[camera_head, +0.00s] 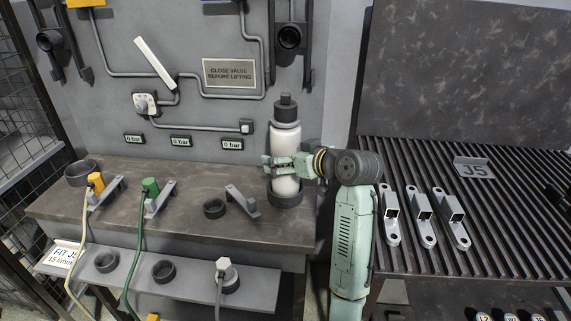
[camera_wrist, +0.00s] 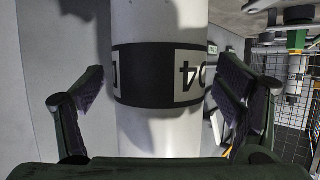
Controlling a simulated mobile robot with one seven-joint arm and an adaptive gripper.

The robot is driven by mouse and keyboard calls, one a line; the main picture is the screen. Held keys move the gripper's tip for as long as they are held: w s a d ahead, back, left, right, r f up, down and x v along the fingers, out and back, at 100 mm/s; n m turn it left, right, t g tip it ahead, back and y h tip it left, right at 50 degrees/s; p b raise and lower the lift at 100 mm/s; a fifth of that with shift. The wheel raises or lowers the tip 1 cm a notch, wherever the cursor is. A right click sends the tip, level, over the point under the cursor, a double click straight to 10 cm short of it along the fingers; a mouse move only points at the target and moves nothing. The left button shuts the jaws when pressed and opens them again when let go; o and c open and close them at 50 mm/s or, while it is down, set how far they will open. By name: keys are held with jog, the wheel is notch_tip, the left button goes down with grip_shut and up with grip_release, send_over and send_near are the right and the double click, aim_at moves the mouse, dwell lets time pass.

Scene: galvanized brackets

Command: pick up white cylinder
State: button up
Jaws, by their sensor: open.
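The white cylinder (camera_head: 286,143) stands upright in a dark ring holder (camera_head: 286,198) at the right end of the workbench. It has a dark cap on top. My gripper (camera_head: 272,167) is at its lower half, reaching in from the right. In the wrist view the white cylinder (camera_wrist: 158,135) fills the middle, with a black band bearing white label patches. The open fingers of my gripper (camera_wrist: 160,105) stand on either side of it, with gaps visible. Part of the cylinder is hidden behind my gripper in the head view.
A slatted table (camera_head: 500,225) at right bears several galvanized brackets (camera_head: 421,215). A wall panel with pipes and a sign (camera_head: 229,73) stands behind.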

jog(key=shift+w+a+f, duration=0.1)
jog(key=shift+w+f, duration=0.05)
jog(key=shift+w, duration=0.1)
jog(key=c, duration=2)
jog(key=shift+r, duration=0.25)
grip_shut()
